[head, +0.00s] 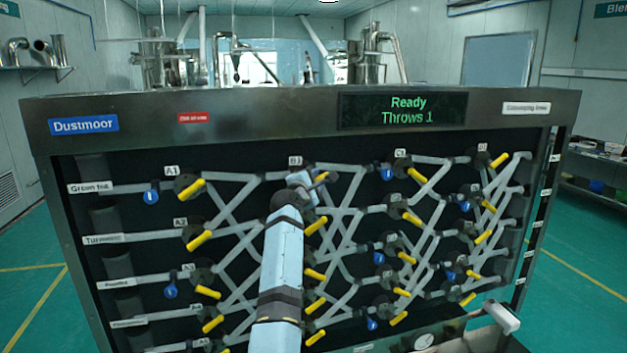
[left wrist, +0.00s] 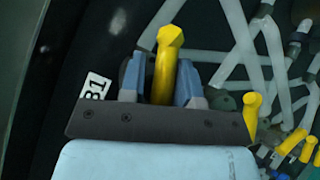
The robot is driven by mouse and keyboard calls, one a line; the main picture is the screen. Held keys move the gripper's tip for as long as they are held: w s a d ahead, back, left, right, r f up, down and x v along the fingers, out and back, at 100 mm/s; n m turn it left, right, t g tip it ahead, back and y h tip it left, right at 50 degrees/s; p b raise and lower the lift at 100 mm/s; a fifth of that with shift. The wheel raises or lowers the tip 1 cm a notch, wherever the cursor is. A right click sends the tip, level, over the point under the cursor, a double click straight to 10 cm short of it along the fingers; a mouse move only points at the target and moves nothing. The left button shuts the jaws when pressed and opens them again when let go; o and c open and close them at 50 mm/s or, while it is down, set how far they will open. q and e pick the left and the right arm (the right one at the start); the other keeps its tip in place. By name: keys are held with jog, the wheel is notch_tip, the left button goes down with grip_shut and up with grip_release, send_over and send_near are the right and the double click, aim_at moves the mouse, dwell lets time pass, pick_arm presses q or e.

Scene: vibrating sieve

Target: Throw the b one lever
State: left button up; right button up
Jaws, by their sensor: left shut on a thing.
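The B1 lever is a yellow handle (head: 321,177) under the B1 tag (head: 295,161) in the top row of the panel. In the left wrist view the yellow lever (left wrist: 168,50) stands between the two blue-grey fingers, with the B1 tag (left wrist: 96,86) beside it. My left gripper (head: 308,183) is shut on this lever; the gripper also shows in the left wrist view (left wrist: 163,85). My arm hides the valve body and part of the B column. My right gripper is not in view.
The panel carries several other yellow levers, such as A1 (head: 191,188) and C1 (head: 417,175), and blue tags (head: 151,197). The display (head: 402,110) reads "Ready, Throws 1". Another B-column lever (head: 316,226) is close below my gripper.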

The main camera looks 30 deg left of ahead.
pick_arm(q)
jog(key=m+g, duration=0.1)
jog(key=f+m+g, duration=0.1)
jog(key=m+g, duration=0.2)
jog(key=shift+d+f, duration=0.2)
jog(key=shift+f, duration=0.15)
jog(key=m+g, duration=0.1)
jog(key=m+g+y, duration=0.1)
jog(key=g, duration=0.1)
jog(key=shift+a+f+m, duration=0.1)
jog(key=shift+f+m, duration=0.3)
jog(key=shift+s, duration=0.1)
grip_shut()
jog(key=shift+r, duration=0.15)
jog(key=o, duration=0.7)
grip_release()
jog(key=shift+a+r, duration=0.1)
jog(key=shift+a, duration=0.05)
jog(key=shift+o, duration=0.2)
jog(key=shift+a, duration=0.25)
jog(key=shift+d+r, duration=0.1)
jog(key=shift+d, duration=0.15)
